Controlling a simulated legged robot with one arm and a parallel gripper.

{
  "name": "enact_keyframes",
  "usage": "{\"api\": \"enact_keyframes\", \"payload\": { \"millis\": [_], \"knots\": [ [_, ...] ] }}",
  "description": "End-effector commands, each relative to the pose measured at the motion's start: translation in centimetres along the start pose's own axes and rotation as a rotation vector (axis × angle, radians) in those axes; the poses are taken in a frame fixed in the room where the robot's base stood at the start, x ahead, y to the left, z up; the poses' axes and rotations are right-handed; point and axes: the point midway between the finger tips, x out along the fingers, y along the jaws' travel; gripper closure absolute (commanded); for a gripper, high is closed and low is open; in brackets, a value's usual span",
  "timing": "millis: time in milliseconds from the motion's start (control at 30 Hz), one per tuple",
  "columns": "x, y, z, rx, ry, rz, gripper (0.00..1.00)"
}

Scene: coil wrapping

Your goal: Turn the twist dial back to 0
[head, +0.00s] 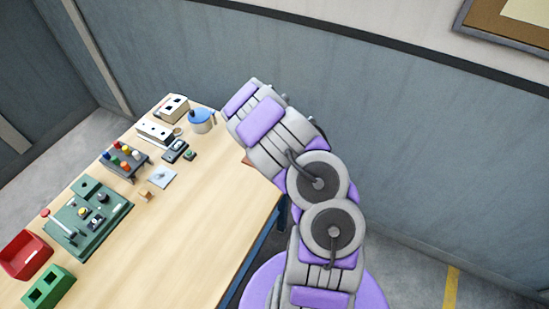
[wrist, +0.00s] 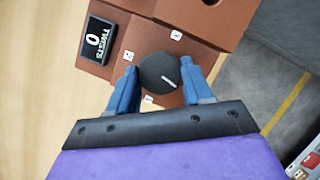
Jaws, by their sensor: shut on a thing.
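In the wrist view, the dark round twist dial (wrist: 158,73) sits on a reddish-brown panel (wrist: 195,22). A light pointer line on the dial slants toward the lower right. Small white marked tags stand around it. A small display (wrist: 97,41) at the upper left reads 0 with the word TWISTS. My gripper (wrist: 165,82) has its two blue fingers on either side of the dial, shut on it. In the head view, my arm hides the dial and most of the brown panel.
The wooden table (head: 215,215) holds a green fixture board (head: 75,240), a red bin (head: 25,255), a green block (head: 48,288), a rack of coloured pegs (head: 125,160) and a blue-lidded pot (head: 201,121). The table's front middle is clear. A grey wall stands behind.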

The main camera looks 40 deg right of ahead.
Motion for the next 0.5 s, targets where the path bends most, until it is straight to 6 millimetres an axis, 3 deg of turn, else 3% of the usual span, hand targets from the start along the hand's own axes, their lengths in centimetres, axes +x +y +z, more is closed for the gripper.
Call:
{"api": "enact_keyframes", "payload": {
  "millis": [500],
  "knots": [
    [0.05,-0.02,0.29,-0.200,-0.006,0.083,0.80]
  ]
}}
